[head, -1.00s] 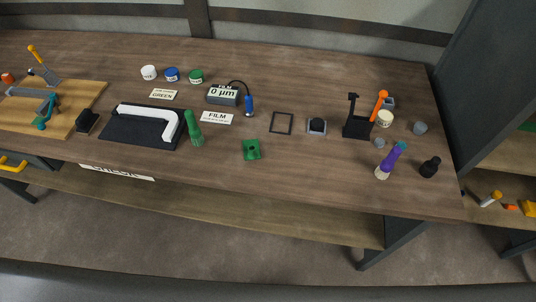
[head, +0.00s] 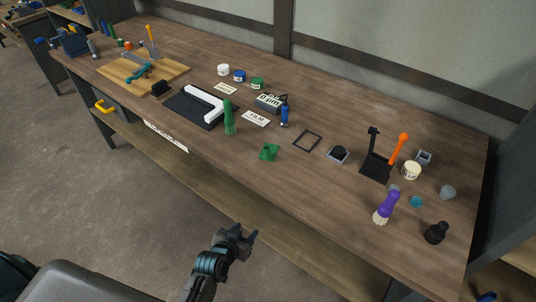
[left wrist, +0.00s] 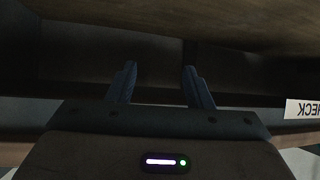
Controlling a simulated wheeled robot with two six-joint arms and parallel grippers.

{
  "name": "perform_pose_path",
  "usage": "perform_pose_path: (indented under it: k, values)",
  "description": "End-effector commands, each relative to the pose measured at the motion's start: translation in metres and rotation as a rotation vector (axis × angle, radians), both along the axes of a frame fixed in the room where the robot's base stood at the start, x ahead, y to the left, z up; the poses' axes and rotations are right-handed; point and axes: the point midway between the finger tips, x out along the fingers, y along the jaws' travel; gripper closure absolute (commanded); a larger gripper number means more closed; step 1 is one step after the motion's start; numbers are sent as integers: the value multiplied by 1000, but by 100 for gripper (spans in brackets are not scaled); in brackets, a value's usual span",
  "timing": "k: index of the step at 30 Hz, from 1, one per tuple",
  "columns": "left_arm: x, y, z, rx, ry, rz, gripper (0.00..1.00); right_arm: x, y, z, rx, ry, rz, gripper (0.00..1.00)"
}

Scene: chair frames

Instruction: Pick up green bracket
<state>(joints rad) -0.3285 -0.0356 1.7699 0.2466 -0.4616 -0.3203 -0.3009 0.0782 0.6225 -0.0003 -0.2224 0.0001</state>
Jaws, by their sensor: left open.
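The green bracket (head: 269,152) lies on the wooden workbench (head: 330,185) near its front edge, at the middle of the head view. It is a small flat green piece with a raised part. My left gripper (head: 246,236) is open and empty, in front of the bench and low in the head view, apart from the bracket. In the left wrist view its two fingers (left wrist: 157,85) are spread with nothing between them, facing the dark space under the bench top. The bracket does not show in that view. My right gripper is not in view.
A green bottle-like object (head: 229,117) stands left of the bracket, beside a black mat (head: 179,106) with a white handle-shaped part (head: 206,100). A dark frame (head: 307,140) lies to the right.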

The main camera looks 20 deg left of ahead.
Motion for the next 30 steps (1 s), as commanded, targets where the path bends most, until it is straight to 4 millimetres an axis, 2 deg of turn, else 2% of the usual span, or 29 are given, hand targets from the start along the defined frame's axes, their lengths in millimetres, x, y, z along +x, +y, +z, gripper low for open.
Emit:
perform_pose_path:
  k: [1, 3, 10, 15, 23, 26, 30]
  values:
    - [7, -3, 24, -5, -43, -5, 54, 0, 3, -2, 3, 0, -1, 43]
    - [13, -5, 54, -9, -97, -12, 54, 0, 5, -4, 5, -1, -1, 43]
    - [27, -12, 149, -20, -284, -24, 54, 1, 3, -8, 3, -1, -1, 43]
    - [48, -13, 165, -31, -415, 22, 54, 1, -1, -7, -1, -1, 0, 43]
    - [68, -11, 178, -35, -546, 92, 54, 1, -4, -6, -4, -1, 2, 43]
    - [78, -11, 183, -37, -569, 107, 54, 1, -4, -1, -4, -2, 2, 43]
    - [101, -11, 186, -35, -573, 109, 54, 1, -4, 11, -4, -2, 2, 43]
